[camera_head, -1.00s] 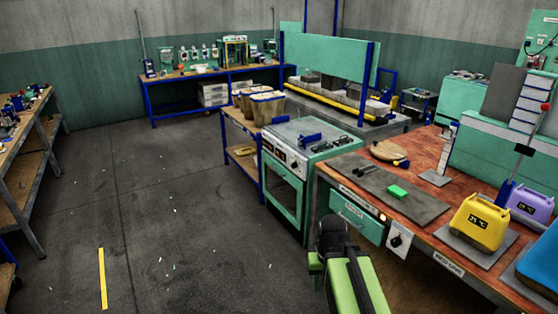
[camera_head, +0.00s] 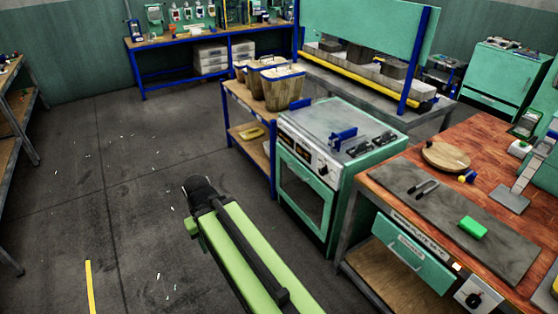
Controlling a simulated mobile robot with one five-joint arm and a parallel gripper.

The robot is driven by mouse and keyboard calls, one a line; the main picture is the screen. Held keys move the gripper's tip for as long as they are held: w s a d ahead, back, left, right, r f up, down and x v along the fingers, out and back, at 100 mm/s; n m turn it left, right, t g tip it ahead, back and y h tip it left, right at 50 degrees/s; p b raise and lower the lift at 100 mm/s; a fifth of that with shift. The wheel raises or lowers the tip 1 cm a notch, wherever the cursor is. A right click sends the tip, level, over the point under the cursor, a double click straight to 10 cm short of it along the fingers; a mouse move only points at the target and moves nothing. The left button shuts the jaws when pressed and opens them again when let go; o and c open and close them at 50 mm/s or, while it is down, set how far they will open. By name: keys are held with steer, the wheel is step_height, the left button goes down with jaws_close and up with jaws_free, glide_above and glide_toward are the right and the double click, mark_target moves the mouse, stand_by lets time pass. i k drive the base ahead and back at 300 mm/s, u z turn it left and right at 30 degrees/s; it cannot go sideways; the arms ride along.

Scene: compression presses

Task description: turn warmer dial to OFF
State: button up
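A dial with a dark knob on a white plate (camera_head: 478,298) is at the front edge of the wooden bench, at the lower right. A small lit orange lamp (camera_head: 457,267) is just left of it. The dial's markings are too small to read, so its setting cannot be told. A second set of small controls (camera_head: 308,155) is on the front panel of the green oven. My green arm (camera_head: 245,245) reaches up from the bottom middle, left of the oven and well apart from the dial. No gripper fingers show.
The green oven (camera_head: 300,200) and the bench with its green drawer (camera_head: 412,252) stand at the right. A grey mat (camera_head: 450,215) on the bench bears tongs and a green block (camera_head: 472,228). Open floor (camera_head: 100,190) lies at the left.

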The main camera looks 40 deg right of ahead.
mark_target(323, 171)
steer(key=u, duration=0.25)
steer(key=i, duration=1.05)
steer(key=u, duration=0.15)
